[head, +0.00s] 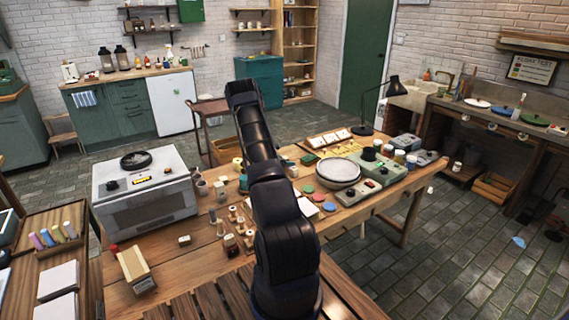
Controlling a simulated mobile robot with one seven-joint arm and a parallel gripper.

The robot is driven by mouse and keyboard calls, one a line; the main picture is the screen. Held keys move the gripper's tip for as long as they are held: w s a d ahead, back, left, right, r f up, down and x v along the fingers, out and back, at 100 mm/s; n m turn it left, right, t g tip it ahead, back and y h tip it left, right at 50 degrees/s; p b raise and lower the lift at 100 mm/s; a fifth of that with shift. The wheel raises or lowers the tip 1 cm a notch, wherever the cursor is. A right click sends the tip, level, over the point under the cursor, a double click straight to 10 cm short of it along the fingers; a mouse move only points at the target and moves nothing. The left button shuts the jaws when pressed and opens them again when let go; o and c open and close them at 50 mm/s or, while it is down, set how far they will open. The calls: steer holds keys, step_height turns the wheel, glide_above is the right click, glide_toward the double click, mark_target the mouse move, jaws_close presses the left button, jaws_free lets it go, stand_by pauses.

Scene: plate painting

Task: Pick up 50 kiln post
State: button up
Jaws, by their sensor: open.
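My dark arm rises from the bottom middle over the wooden worktable (165,245). The gripper at its end does not show. Several small pale cylinders stand on the table just left of my arm, among them a light grey one (220,189) and a smaller one (213,216). Any of these could be a kiln post, but they are too small to tell and no number 50 can be read. My arm hides part of the table behind it.
A white box-like oven (145,196) stands at the table's left. Wooden spool-like pieces (233,213) crowd beside my arm. Right of it are a round grey wheel (338,171), coloured discs (308,188) and a black lamp (363,129).

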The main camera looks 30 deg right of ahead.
steer(key=c, duration=1.1)
steer(key=shift+c, duration=0.2)
steer(key=shift+r, duration=0.15)
